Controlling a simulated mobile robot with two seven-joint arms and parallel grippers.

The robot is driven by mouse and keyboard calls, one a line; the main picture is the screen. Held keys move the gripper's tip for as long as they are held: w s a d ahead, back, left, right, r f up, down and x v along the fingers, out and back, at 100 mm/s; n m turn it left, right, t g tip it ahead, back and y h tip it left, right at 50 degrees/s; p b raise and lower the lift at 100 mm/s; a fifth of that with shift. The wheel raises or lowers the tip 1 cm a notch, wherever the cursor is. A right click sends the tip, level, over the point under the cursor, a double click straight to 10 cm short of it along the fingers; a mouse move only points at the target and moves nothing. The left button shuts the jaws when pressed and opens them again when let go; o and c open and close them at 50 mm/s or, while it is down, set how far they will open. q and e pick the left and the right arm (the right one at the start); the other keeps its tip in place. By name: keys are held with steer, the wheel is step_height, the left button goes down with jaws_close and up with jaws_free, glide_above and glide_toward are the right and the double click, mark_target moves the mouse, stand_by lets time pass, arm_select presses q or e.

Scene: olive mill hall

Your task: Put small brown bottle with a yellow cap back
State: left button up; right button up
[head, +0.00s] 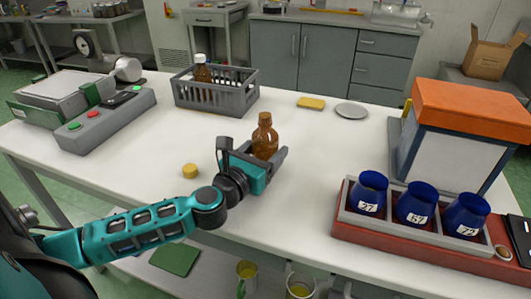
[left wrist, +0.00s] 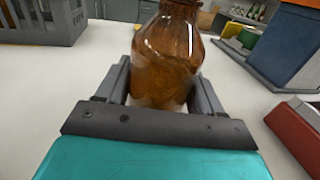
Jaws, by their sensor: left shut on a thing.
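A small brown glass bottle (head: 265,137) stands upright between the fingers of my left gripper (head: 264,165) over the middle of the white table. No yellow cap shows on its neck. The left gripper is shut on its body, and the bottle also fills the middle of the left wrist view (left wrist: 166,55). Its base is partly hidden by the gripper, so I cannot tell whether it touches the table. A small round yellow piece that looks like a cap (head: 190,171) lies on the table left of the gripper. My right gripper is not in view.
A grey crate (head: 216,101) with another brown bottle (head: 202,70) stands behind. A yellow sponge-like block (head: 311,103) and grey plate (head: 351,111) lie at the back. Numbered blue cups (head: 416,204) in a rack and an orange-topped box (head: 450,140) stand right. A button panel (head: 98,123) stands left.

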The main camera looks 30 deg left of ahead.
arm_select(q)
steer(key=shift+r, duration=0.1)
steer(key=o, duration=1.3)
steer(key=shift+f, duration=0.2)
steer(key=shift+o, duration=0.2)
steer(key=shift+s+r, duration=0.1)
steer(key=shift+r, duration=0.05)
steer(key=s, duration=1.1)
steer(key=shift+d, duration=0.25)
steer(key=shift+s, duration=0.45)
